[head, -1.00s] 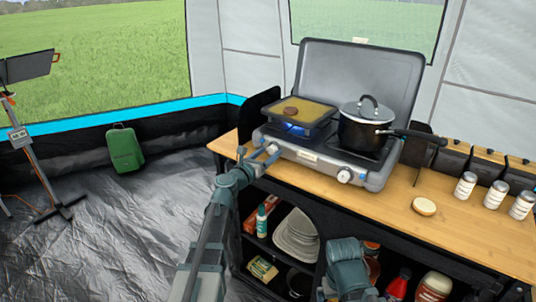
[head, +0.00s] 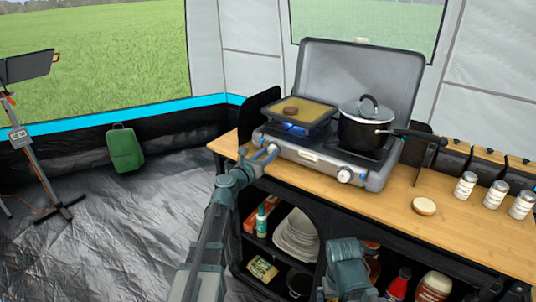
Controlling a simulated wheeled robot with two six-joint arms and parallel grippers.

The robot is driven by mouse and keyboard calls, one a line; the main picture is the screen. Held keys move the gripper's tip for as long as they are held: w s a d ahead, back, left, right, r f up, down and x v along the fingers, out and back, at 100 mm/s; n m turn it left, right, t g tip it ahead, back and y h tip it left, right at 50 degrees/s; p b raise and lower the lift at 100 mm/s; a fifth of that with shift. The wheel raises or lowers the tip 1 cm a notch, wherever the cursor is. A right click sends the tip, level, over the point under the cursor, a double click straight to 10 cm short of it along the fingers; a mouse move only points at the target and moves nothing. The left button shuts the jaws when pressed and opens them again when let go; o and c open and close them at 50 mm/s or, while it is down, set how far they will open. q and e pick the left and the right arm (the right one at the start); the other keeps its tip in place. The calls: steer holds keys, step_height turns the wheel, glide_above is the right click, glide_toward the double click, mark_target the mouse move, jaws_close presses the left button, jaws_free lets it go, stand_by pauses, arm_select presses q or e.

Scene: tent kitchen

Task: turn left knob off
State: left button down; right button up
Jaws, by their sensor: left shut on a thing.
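A grey two-burner camp stove (head: 309,156) with its lid up stands on the wooden counter. A blue flame (head: 293,127) shows under the left burner, below a yellow griddle pan (head: 302,112) with a brown patty on it. My left gripper (head: 268,152) is at the front left of the stove, shut on the left knob, which its fingers mostly hide. The right knob (head: 345,175) is in plain view on the stove front. My right arm shows at the bottom; its fingertips cannot be made out.
A lidded black pot (head: 364,125) sits on the right burner, its handle pointing right. Shelves below hold plates (head: 296,236) and bottles.

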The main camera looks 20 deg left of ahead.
arm_select(q)
steer(key=m, duration=0.5)
steer(key=m+b, duration=0.1)
steer(key=m, duration=0.4)
steer(key=shift+f+m, duration=0.1)
steer(key=shift+m, duration=0.2)
steer(key=m, duration=0.4)
steer(key=shift+m+h, duration=0.3)
steer(key=shift+h, duration=0.1)
steer(key=m, duration=0.5)
steer(key=shift+h, duration=0.3)
steer(key=shift+c, duration=2.2)
jaws_free()
